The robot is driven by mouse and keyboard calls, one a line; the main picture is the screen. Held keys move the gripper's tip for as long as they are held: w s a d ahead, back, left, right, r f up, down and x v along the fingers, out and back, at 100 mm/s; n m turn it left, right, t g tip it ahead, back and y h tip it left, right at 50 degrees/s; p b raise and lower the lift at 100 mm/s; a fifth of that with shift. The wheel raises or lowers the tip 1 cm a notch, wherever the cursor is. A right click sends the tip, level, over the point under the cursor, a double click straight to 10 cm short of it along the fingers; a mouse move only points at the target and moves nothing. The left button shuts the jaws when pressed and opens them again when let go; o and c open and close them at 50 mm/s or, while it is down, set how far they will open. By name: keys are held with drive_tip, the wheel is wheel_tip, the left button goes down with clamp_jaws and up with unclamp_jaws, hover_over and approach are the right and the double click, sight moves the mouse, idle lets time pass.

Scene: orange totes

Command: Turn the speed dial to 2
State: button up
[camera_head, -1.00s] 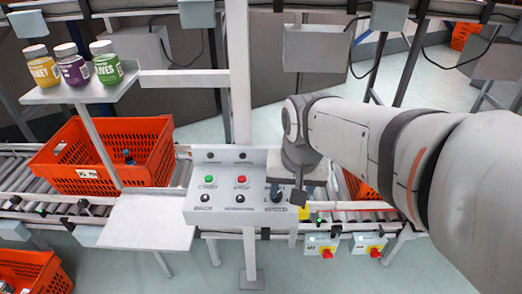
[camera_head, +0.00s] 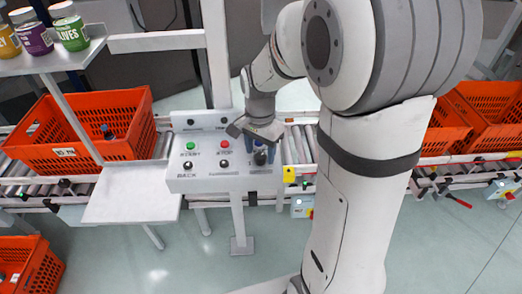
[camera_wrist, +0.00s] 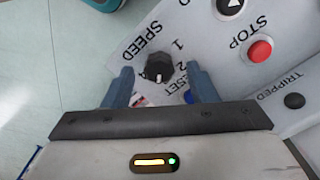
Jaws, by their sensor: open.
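The speed dial (camera_wrist: 158,68) is a black knob on the grey control panel (camera_wrist: 110,50), with the word SPEED and the numbers 1 and 2 printed around it. In the wrist view my open gripper (camera_wrist: 160,85) has its two blue-grey fingers on either side of the dial, with gaps between. In the head view my gripper (camera_head: 259,148) is over the right end of the panel, and the dial (camera_head: 260,158) shows between the fingers.
The red STOP button (camera_wrist: 260,51) and a black TRIPPED lamp or button (camera_wrist: 294,101) are close by. A green START button (camera_head: 190,147) sits further left. An orange tote (camera_head: 85,135) stands on the rollers to the left, and jars (camera_head: 70,30) stand on a shelf.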

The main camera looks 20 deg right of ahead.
drive_tip(key=shift+f, duration=0.65)
drive_tip(key=c, duration=0.9)
drive_tip(key=shift+d, duration=0.15)
drive_tip(key=shift+c, duration=0.4)
